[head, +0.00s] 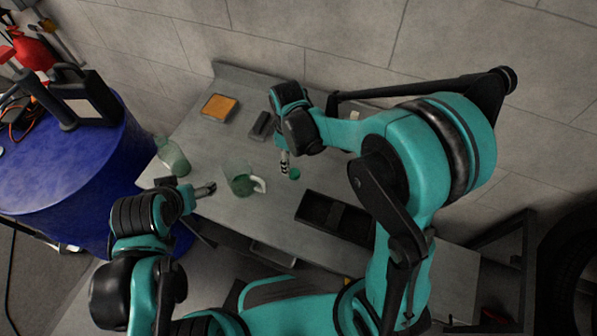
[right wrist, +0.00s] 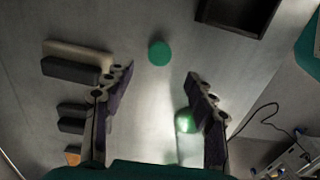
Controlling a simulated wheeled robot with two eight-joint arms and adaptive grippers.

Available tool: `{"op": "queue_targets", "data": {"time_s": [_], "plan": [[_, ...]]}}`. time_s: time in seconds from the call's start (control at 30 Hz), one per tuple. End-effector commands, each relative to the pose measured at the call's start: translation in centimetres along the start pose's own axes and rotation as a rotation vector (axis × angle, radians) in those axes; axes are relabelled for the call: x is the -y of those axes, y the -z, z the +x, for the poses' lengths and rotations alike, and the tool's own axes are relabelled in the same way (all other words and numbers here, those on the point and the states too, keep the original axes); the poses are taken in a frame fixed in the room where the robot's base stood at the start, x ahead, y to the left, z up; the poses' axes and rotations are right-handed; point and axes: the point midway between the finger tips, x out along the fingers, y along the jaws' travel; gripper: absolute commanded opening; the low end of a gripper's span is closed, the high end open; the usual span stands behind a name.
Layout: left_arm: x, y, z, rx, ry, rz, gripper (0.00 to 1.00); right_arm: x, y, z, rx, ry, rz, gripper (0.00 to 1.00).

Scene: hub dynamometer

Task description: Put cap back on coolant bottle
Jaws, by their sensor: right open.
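A green round cap (head: 294,174) lies flat on the grey workbench; a flat green disc, likely this cap, shows in the right wrist view (right wrist: 159,53), beyond my fingertips. My right gripper (head: 284,164) points down just beside the cap; its fingers stand apart in the right wrist view (right wrist: 166,80). A second shiny green round thing (right wrist: 185,121) shows between these fingers; I cannot tell what it is. A clear greenish bottle (head: 172,156) stands at the bench's left edge. My left gripper (head: 207,189) is left of a clear jug, apart from it; its jaw state is unclear.
The clear jug (head: 238,180) has a pale handle and green contents. A black tray (head: 312,210) lies right of the cap. A dark block (head: 261,126) and an orange-topped pad (head: 219,108) lie farther back. A blue drum (head: 60,170) stands left of the bench.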

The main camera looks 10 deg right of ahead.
Motion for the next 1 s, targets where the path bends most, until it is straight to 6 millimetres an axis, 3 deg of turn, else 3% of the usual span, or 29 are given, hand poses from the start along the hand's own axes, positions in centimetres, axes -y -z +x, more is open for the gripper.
{"op": "queue_targets", "data": {"time_s": [0.1, 0.47, 0.8, 1.0], "plan": [[0.0, -0.4, 0.5, 0.000, 0.000, 0.000, 0.79, 0.0, 0.0, 1.5, 0.000, 0.000, 0.000, 0.56], [0.0, -0.5, 0.6, 0.000, 0.000, 0.000, 0.79, -0.1, -0.1, 1.8, 0.000, 0.000, 0.001, 0.56], [0.0, -1.9, 2.5, 0.000, 0.000, 0.000, 0.79, -0.3, -0.5, 6.5, -0.001, 0.000, 0.001, 0.56], [0.0, -1.8, 2.5, 0.000, 0.000, 0.000, 0.79, -0.3, -0.5, 6.7, 0.000, 0.000, 0.001, 0.56]]}}
